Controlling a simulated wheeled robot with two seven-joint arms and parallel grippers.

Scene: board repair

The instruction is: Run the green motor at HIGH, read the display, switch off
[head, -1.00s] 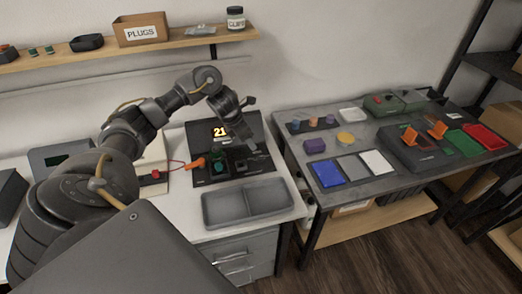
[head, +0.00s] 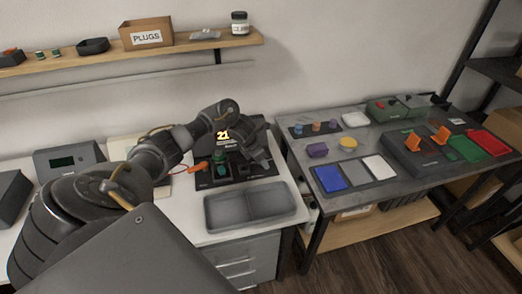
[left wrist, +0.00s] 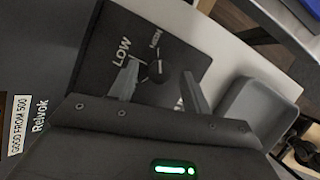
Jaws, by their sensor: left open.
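The black test board (head: 212,182) stands on the white bench; its display (head: 222,135) shows a yellow 21. The green motor (head: 222,163) sits on the board, with an orange part (head: 199,167) and a red wire at its left. My left gripper (head: 262,163) is over the board's right side. In the left wrist view, a dark knob (left wrist: 157,70) on the panel has LOW at its left and another label, partly readable, above. My left gripper (left wrist: 162,88) is open, its fingers either side of the knob's near side; contact cannot be told. My right gripper is out of view.
A grey side table (head: 400,185) at the right holds coloured trays and parts. A shelf above holds a PLUGS box (head: 146,34) and a jar (head: 240,23).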

